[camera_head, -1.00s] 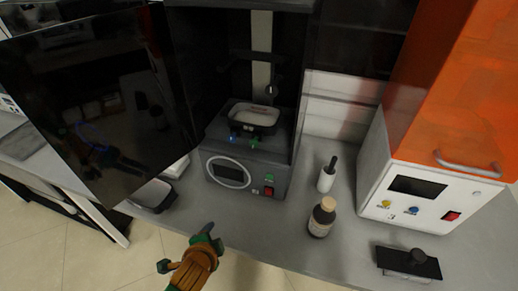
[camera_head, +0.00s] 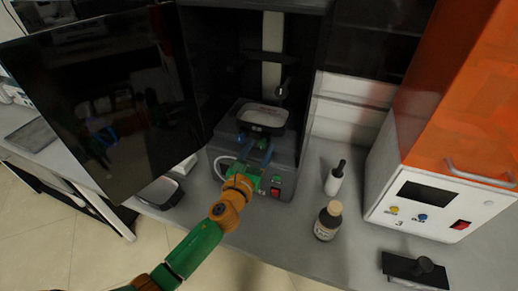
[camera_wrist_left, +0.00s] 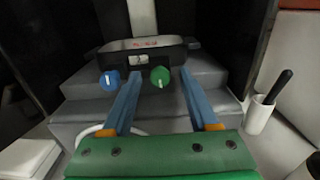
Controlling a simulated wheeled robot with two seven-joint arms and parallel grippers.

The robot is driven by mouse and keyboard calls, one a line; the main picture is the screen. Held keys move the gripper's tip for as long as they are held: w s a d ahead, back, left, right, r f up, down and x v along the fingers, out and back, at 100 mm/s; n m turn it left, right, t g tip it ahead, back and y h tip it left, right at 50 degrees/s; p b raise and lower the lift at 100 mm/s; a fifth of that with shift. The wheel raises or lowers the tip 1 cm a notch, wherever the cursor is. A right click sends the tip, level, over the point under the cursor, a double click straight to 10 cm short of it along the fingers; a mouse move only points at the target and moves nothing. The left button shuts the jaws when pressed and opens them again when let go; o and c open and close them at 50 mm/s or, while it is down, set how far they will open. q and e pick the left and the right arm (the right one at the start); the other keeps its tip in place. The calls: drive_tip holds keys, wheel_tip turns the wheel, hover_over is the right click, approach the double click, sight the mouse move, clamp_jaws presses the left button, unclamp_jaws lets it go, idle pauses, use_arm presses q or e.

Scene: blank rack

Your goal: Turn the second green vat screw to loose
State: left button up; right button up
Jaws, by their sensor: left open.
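The green vat screw (camera_wrist_left: 160,77) is a round knob with a short pale mark, at the front of the black resin vat (camera_wrist_left: 172,52) in the left wrist view. A blue screw (camera_wrist_left: 109,80) sits to its left. The vat also shows in the head view (camera_head: 262,126), inside the open printer. My left gripper (camera_head: 256,147) is open and reaches in to the vat's front. In the wrist view its two blue fingers (camera_wrist_left: 160,80) straddle the green screw, with visible gaps either side. The blue screw lies outside the left finger. In the head view the fingers cover the green screw's area. My right gripper is out of view.
The printer's dark door (camera_head: 110,105) stands open at left. An orange-lidded machine (camera_head: 425,195) is further right. A black tool (camera_head: 416,268) lies in front.

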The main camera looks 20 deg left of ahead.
use_arm(q)
drive_tip(key=shift+s, duration=0.1)
clamp_jaws()
